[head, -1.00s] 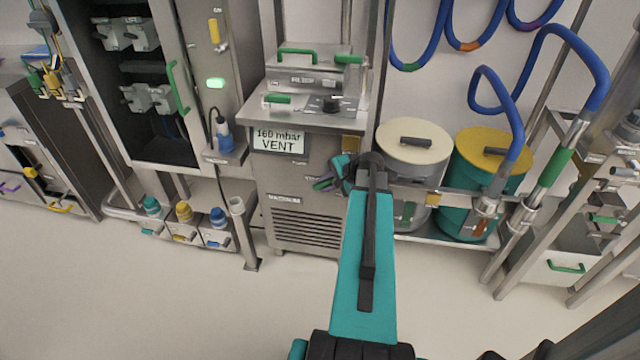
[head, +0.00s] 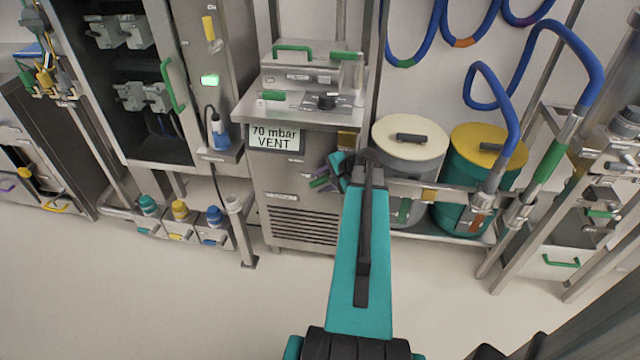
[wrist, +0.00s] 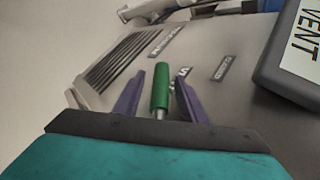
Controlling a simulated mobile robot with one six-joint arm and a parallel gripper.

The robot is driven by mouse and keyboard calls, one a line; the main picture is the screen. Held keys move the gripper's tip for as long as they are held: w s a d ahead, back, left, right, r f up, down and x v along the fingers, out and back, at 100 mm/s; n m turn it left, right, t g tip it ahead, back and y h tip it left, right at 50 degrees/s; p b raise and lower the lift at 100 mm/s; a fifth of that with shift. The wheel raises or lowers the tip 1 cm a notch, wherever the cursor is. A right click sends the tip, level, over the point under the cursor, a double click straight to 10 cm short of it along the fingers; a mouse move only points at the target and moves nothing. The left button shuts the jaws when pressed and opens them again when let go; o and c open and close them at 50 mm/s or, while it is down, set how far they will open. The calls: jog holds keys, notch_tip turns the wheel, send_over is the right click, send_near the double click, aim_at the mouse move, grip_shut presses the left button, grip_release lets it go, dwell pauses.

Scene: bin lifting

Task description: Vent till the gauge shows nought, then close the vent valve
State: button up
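The gauge display (head: 274,138) on the front of the steel vacuum unit reads "70 mbar VENT"; part of it shows in the wrist view (wrist: 300,45). The vent valve's green handle (wrist: 160,85) stands out from the unit's front panel below the display. My gripper (wrist: 157,92) is open, its two purple fingers on either side of the handle with a gap at each side. In the head view my gripper (head: 325,179) is at the unit's front, partly hidden by my teal arm. The valve label behind the handle is partly covered.
A cream-lidded drum (head: 410,138) and a yellow-lidded teal drum (head: 487,150) stand to the right, with blue hoses (head: 590,60) above. The floor in front is clear.

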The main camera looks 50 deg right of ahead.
aim_at(325, 180)
jog(key=v, duration=0.4)
jog(key=shift+s, duration=0.15)
jog(key=s, duration=1.2)
jog(key=shift+d, duration=0.45)
jog(key=shift+s+r, duration=0.1)
jog(key=shift+r, duration=0.05)
